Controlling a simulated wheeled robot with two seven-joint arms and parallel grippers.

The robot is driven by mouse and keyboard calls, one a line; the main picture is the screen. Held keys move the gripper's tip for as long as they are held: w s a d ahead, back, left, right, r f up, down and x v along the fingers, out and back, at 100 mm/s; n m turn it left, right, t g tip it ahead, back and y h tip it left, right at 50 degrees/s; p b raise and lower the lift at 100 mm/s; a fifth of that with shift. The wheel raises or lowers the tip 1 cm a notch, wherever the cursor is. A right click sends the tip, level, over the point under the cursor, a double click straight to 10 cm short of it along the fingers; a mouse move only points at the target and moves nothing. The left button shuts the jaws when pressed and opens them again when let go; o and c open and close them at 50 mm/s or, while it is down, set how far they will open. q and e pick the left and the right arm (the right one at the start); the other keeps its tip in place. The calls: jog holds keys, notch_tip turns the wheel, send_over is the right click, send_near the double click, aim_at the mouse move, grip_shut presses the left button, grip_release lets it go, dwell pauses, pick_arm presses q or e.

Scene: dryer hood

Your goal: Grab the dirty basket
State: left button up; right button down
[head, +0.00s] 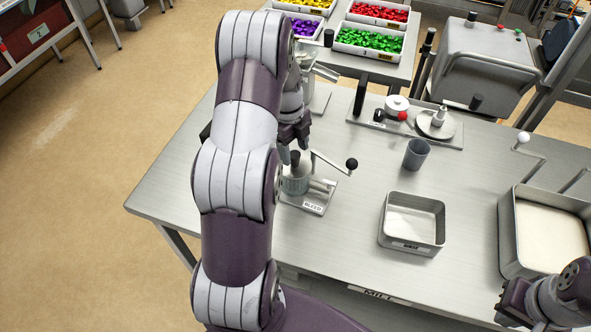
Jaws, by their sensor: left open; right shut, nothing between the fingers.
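No thing is plainly marked as a dirty basket, and I cannot tell which container it is. A small square metal pan (413,205) with a front label too small to read sits on the steel table, right of centre. A larger metal bin (508,225) holding pale material stands at the right edge. My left gripper (294,152) is open, above and behind a small hand-cranked device, and apart from the pan. My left arm hides part of the table's left side. My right gripper (507,303) is shut and empty at the lower right, in front of the bin.
The crank device (298,182) stands under my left gripper. A grey cup (416,153) stands behind the pan. A board (440,132) with small fittings lies at the table's back. Trays of coloured pieces (366,42) stand beyond. The table (350,250) is bare left of the pan.

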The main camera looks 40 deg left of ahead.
aim_at(295, 169)
pick_arm(q)
notch_tip(295, 169, down, 2)
jog(key=shift+s+f, duration=0.15)
jog(key=shift+f, duration=0.05)
jog(key=shift+w+d+f, duration=0.2)
jog(key=shift+s, duration=0.1)
grip_shut()
